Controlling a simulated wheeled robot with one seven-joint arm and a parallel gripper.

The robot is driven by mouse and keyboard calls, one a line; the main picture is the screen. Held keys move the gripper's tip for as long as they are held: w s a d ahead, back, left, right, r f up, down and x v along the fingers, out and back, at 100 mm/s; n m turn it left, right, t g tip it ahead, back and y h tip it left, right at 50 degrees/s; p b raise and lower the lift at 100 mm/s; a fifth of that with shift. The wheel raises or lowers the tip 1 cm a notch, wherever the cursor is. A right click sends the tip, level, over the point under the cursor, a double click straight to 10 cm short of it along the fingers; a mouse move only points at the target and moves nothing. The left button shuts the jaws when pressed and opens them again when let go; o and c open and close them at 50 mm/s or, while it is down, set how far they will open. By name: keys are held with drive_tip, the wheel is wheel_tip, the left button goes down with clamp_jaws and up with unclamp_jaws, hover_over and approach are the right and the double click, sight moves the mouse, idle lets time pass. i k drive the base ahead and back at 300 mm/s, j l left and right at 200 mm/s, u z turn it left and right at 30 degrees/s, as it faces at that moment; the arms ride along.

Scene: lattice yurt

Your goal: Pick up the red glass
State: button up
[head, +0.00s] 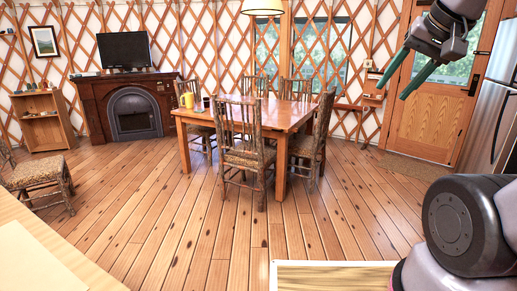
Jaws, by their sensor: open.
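I cannot make out a red glass in the head view. A yellow mug-like vessel (188,100) stands on the near left part of the wooden dining table (230,121). A small dark cup-like thing (206,102) stands beside it, too small to tell more. My gripper (391,92) is at the upper right, raised in the air, with its two teal fingers apart and nothing between them. It is well apart from the table things in the picture.
Chairs (242,147) stand around the table. A fireplace (133,112) with a television (123,50), a small shelf (42,122) and a chair (38,178) are at left. A door (435,105) and fridge (490,115) are at right. The foreground plank floor (190,225) is clear.

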sight(207, 103)
drive_tip(key=i+l, duration=0.1)
drive_tip(key=i, duration=0.7)
drive_tip(key=i+l, duration=0.1)
drive_tip(key=i, duration=0.75)
drive_tip(key=i+j+u, duration=0.15)
drive_tip(key=i+u, duration=0.6)
drive_tip(key=u, duration=0.15)
drive_tip(key=i+u, duration=0.5)
drive_tip(key=i+j+u, duration=0.1)
drive_tip(key=i+u, duration=0.3)
drive_tip(key=i, duration=0.4)
drive_tip(key=i+l+u, duration=0.1)
drive_tip(key=i+u, duration=0.25)
drive_tip(key=i, duration=0.4)
drive_tip(key=i+z, duration=0.15)
drive_tip(key=i, duration=0.55)
drive_tip(key=i+j+z, duration=0.15)
drive_tip(key=i, duration=0.55)
drive_tip(key=i+l+z, duration=0.15)
drive_tip(key=i+z, duration=0.15)
drive_tip(key=z, duration=0.15)
drive_tip(key=i+z, duration=0.6)
drive_tip(key=z, duration=0.25)
drive_tip(key=i+j+z, duration=0.15)
drive_tip(key=i+z, duration=0.85)
drive_tip(key=i, duration=0.05)
